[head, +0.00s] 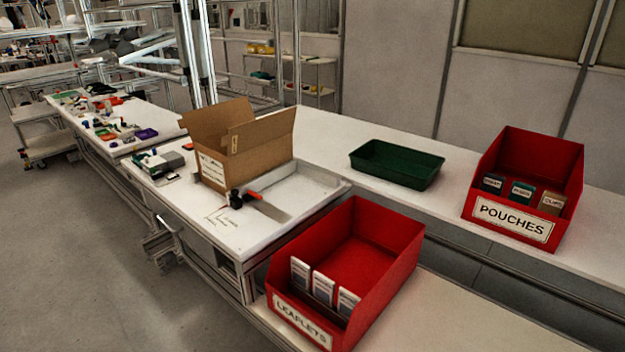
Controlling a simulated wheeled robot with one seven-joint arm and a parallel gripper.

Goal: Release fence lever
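A small lever (253,195) with an orange-red handle sits on the white bench top, just in front of the open cardboard box (240,162). A black knob or clamp body (235,199) is beside it on the left. A flat grey metal strip (270,210), perhaps the fence, runs from the lever toward the lower right. The lever is too small in the picture to tell whether it is locked or released. My gripper is not in view.
A red LEAFLETS bin (395,262) stands in front of the bench top. A green tray (385,176) and a red POUCHES bin (555,150) stand on the white counter behind. Small parts clutter the bench to the left. Grey floor (75,240) is clear at left.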

